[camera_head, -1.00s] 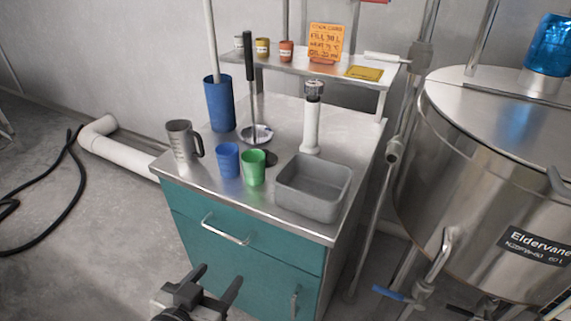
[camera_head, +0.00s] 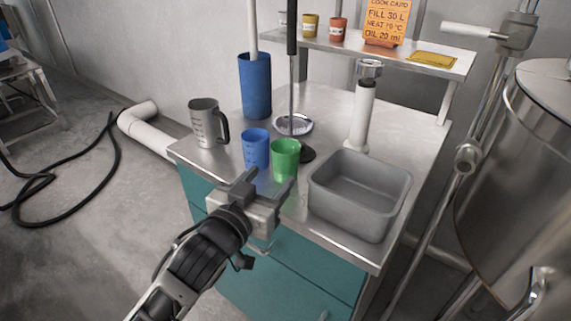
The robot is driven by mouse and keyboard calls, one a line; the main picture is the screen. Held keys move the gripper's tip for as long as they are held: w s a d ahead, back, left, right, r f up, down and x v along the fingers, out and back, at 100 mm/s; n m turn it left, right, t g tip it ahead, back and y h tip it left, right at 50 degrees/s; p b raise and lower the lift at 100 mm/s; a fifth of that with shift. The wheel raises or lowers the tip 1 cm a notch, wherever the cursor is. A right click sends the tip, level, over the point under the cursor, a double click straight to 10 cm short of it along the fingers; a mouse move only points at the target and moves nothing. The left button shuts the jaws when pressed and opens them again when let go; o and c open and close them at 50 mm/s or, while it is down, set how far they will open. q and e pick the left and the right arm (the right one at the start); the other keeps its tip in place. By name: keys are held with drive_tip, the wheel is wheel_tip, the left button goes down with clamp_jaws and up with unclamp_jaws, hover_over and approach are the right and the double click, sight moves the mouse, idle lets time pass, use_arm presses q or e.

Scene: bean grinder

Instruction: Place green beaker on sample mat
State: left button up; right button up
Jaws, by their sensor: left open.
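The green beaker (camera_head: 285,158) stands upright on the steel cabinet top, just right of a blue beaker (camera_head: 256,147). My left gripper (camera_head: 268,182) is open and empty, just in front of the two beakers at the counter's front edge. Its fingers point toward the green beaker, with the right finger close below it; I cannot tell whether they touch. A flat yellow mat (camera_head: 432,58), which looks like the sample mat, lies on the raised shelf at the back right. My right gripper is not in view.
A grey metal basin (camera_head: 358,200) stands right of the green beaker. A jug (camera_head: 208,123) is at the left, a tall blue cylinder (camera_head: 255,85) behind. A white-bodied grinder (camera_head: 362,115) stands below the shelf (camera_head: 375,50). Small pots and an orange card (camera_head: 387,22) share the shelf.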

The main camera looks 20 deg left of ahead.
sight(279, 166)
use_arm(q)
drive_tip(key=w, duration=0.4)
drive_tip(key=w+d, duration=0.1)
drive_tip(key=w, duration=0.1)
drive_tip(key=shift+w+f, duration=0.1)
drive_tip(key=shift+w, duration=0.25)
drive_tip(key=shift+a, duration=0.1)
drive_tip(key=c, duration=0.7)
